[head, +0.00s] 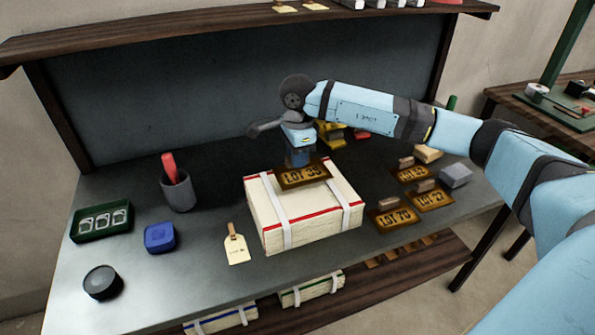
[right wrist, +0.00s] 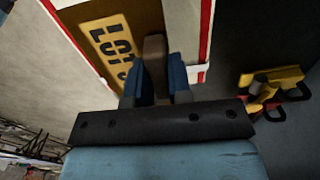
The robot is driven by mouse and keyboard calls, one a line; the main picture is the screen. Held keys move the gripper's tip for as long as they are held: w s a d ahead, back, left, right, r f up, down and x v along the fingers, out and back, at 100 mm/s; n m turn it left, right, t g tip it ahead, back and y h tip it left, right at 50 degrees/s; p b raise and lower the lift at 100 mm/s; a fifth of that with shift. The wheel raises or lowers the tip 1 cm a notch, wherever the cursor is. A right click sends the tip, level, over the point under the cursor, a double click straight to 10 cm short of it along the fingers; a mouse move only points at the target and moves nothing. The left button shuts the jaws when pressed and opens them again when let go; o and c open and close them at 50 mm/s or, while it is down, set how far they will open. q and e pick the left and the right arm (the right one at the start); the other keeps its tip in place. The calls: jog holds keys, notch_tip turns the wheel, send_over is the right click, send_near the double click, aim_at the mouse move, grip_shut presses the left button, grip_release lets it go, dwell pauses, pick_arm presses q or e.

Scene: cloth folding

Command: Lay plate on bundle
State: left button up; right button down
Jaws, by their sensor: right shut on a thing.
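The bundle (head: 312,228) is a cream block with red edge lines and two white straps, lying on the grey bench. A brown plate (head: 303,176) with yellow "LOT" lettering is at the bundle's far edge, over its top. I cannot tell whether it touches. My right gripper (head: 299,160) is shut on this plate by its block-like handle. In the right wrist view the handle (right wrist: 154,48) sits between the blue fingers (right wrist: 154,82), with the yellow lettered panel (right wrist: 108,48) beside it. Part of the plate is hidden by the gripper. My left gripper is not in view.
More lot plates (head: 397,217) with handles lie right of the bundle, near a grey block (head: 456,175). A tag (head: 236,248), blue box (head: 159,238), cup (head: 178,192), green tray (head: 101,221) and dark round tin (head: 102,282) stand left. A yellow tool (head: 331,136) lies behind.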

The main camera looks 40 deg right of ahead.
aim_at(297, 170)
notch_tip(297, 170, down, 5)
jog(key=shift+r, duration=0.2)
jog(key=shift+f, duration=0.15)
jog(key=c, duration=1.1)
grip_release()
jog(key=shift+o, duration=0.2)
